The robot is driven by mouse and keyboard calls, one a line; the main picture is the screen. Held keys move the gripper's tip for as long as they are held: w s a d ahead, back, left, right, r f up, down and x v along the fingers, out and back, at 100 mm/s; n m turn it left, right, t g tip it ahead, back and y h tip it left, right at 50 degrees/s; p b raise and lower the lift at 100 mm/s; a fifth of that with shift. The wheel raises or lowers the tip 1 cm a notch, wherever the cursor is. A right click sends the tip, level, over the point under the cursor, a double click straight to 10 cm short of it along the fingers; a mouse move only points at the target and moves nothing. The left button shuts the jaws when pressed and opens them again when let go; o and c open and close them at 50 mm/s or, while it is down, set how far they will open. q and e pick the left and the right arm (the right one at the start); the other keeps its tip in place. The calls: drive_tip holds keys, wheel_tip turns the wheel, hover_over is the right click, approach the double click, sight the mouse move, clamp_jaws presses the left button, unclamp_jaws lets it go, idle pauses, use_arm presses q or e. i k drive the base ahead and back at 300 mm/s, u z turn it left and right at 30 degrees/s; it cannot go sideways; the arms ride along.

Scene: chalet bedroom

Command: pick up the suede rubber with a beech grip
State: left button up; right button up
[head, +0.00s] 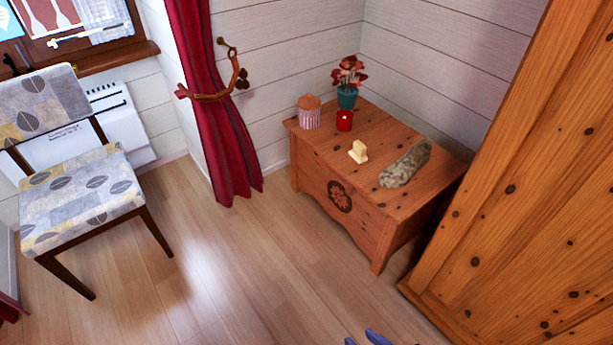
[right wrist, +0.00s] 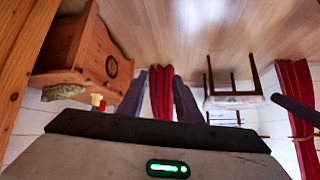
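The suede rubber with a beech grip looks to be the small pale cream block (head: 358,154) with a raised part on top. It stands on the top of the wooden chest (head: 314,157), near the middle. A small pale thing (right wrist: 97,99) at the chest in the upside-down right wrist view may be the same block. My right gripper (head: 364,339) shows only its blue fingertips at the bottom edge of the head view, well short of the chest. In the right wrist view its two fingers (right wrist: 160,100) stand apart with nothing between them.
A tall pine wardrobe (head: 520,200) stands close at right, a chair (head: 75,190) at left. The floor (head: 230,270) between is clear.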

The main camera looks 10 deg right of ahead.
sight(358, 152)
drive_tip(key=u, duration=0.9)
drive_tip(key=i, duration=0.45)
drive_tip(key=z, duration=0.75)
drive_tip(key=i, duration=1.4)
drive_tip(key=z, duration=1.05)
